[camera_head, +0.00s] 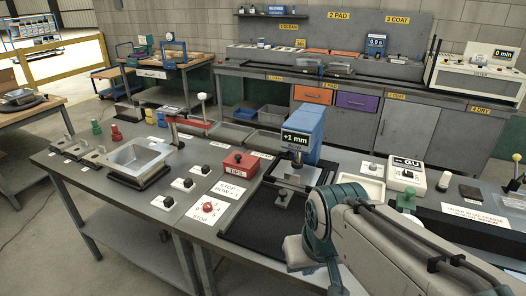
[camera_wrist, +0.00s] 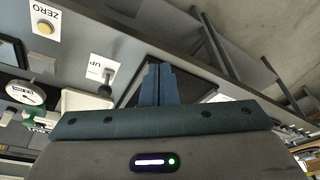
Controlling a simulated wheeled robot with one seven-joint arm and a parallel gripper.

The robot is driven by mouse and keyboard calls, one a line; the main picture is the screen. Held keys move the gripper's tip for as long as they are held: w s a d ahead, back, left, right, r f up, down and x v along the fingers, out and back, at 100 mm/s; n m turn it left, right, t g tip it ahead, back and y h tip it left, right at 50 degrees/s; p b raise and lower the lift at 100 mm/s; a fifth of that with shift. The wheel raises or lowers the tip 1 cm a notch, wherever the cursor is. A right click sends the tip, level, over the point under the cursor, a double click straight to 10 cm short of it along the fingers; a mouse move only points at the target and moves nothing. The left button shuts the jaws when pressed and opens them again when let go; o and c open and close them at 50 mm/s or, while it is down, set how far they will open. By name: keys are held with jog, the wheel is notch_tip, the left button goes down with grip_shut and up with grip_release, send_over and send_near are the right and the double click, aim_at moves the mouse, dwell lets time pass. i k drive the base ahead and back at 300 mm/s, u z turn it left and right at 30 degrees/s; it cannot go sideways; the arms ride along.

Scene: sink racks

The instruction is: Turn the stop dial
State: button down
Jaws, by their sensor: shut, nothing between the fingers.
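The stop dial (camera_head: 209,207) is a small red knob on a white card marked with numbers and the word STOP. It sits on the front edge area of the grey bench, left of the black tray, in the head view. It cannot be made out in the wrist view. My gripper (camera_wrist: 158,70) shows in the wrist view with its two dark blue fingers together and nothing between them. In the head view my arm comes in from the lower right, to the right of the dial and apart from it; the fingertips cannot be made out there.
A card reading STOP 1 DOWN (camera_head: 229,189) and a red TIPS box (camera_head: 240,162) stand behind the dial. Several black knobs on white cards lie to its left. The wrist view shows a ZERO button (camera_wrist: 43,28).

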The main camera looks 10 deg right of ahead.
aim_at(207, 206)
jog(key=u, duration=0.5)
jog(key=k, duration=0.6)
jog(key=u, duration=0.8)
jog(key=i, duration=1.25)
jog(key=z, duration=0.95)
jog(key=i, duration=0.3)
jog(key=z, duration=0.3)
